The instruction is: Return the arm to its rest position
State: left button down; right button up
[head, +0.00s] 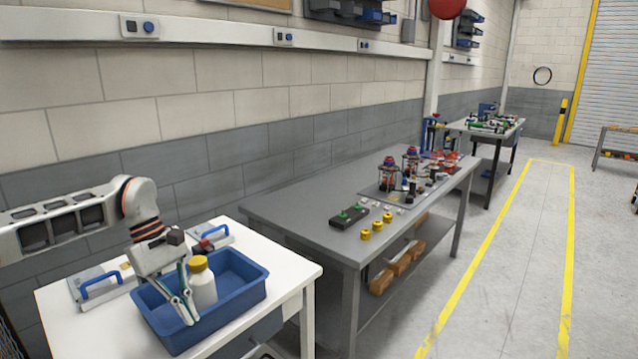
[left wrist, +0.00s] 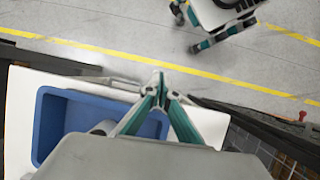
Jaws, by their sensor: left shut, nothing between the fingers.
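My left gripper (head: 187,312) hangs from the left arm, pointing down at the near side of the blue bin. Its teal-lined fingers are together with nothing between them. In the left wrist view the fingertips (left wrist: 160,78) meet in front of the bin. A white bottle with a yellow cap (head: 202,284) stands upright in the bin, just right of the fingers and not held. In the left wrist view it is mostly hidden behind the gripper. My right gripper is not in view.
The blue bin (head: 258,291) sits on a white table (head: 306,272), beside plates with blue handles (head: 100,286). A grey workbench (head: 275,207) to the right carries a fixture, yellow parts (head: 365,235) and a dark block (head: 349,217). A wall stands behind; floor is open at right.

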pick_arm(q)
jog(key=s+d+f+n+g+h, duration=0.1)
jog(key=s+d+f+h, duration=0.2)
jog(key=d, duration=0.7)
jog(key=s+d+f+n+h, duration=0.2)
jog(key=s+d+f+h, duration=0.15)
jog(key=d, duration=0.55)
jog(key=s+d+r+n+t+h, duration=0.2)
jog(key=d+n+t+h, duration=0.15)
jog(key=d+n, duration=0.35)
jog(key=s+d+r+n+t+h, duration=0.1)
jog(key=s+d+n+t+h, duration=0.1)
jog(key=d+n+h, duration=0.4)
jog(key=w+a+f+n+t+y, duration=0.1)
jog(key=a+f+n+t+y, duration=0.5)
jog(key=n, duration=0.8)
jog(key=w+a+f+n+t+y, duration=0.2)
jog(key=a+f+n+t+y, duration=0.35)
jog(key=n, duration=0.75)
jog(key=s+a+f+n+g+y, duration=0.1)
jog(key=s+a+f+n+y, duration=0.2)
jog(key=s+a+f+n, duration=0.4)
jog(key=s+a+f+n+g+y, duration=0.2)
jog(key=s+a+f+n+y, duration=0.2)
jog(key=f, duration=0.9)
jog(key=s+a+n, duration=0.3)
jog(key=s+a, duration=0.2)
jog(key=s, duration=0.1)
jog(key=shift+n, duration=0.4)
jog(key=shift+s+f, duration=0.1)
